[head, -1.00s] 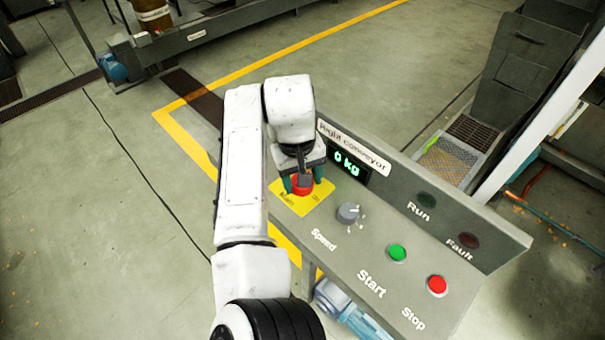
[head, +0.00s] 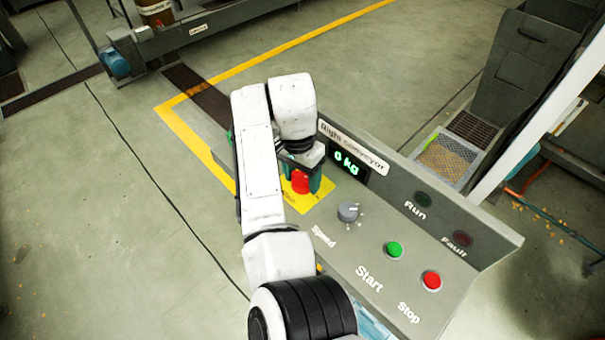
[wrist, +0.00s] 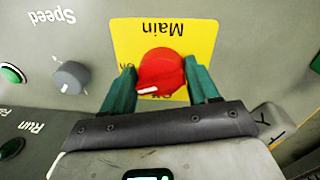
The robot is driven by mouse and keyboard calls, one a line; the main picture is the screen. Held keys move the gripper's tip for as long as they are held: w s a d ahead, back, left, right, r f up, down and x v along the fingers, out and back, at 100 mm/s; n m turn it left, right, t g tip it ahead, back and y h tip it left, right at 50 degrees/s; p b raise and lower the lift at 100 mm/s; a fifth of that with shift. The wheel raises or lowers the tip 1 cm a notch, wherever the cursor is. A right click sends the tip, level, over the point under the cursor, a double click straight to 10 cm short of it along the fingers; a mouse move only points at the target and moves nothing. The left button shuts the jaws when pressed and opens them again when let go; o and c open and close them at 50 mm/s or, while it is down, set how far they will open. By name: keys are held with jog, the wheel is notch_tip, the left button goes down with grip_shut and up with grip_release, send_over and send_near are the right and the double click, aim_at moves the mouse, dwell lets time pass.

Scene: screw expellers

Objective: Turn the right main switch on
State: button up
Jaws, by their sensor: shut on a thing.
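The red main switch (head: 300,183) sits on a yellow plate (head: 320,195) at the far left end of the right conveyor's grey panel. In the wrist view the red knob (wrist: 160,68) has a short white mark on its near side, and the plate (wrist: 198,36) reads "Main", upside down. My gripper (wrist: 162,80) has one green finger on each side of the knob and is shut on it. In the head view my gripper (head: 301,178) stands over the switch. The smaller lettering on the plate is partly hidden by the knob.
On the same panel are a grey speed knob (head: 348,212), a green start button (head: 394,250) and a red stop button (head: 431,281). The raised back edge carries a lit "0 kg" display (head: 346,163) and dark run (head: 423,199) and fault (head: 463,238) lamps.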

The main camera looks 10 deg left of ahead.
aim_at(297, 173)
jog(key=shift+w+a+r+m, duration=0.1)
jog(key=shift+a+m, duration=0.05)
jog(key=shift+m, duration=0.95)
jog(key=shift+a+r+m, duration=0.1)
jog(key=shift+m, duration=1)
jog(key=o, duration=0.8)
jog(key=shift+w+a, duration=0.1)
jog(key=shift+o, duration=0.9)
jog(key=shift+f, duration=0.1)
notch_tip(297, 173, up, 11)
jog(key=shift+w+a, duration=0.15)
jog(key=shift+w, duration=0.1)
jog(key=shift+f, duration=0.15)
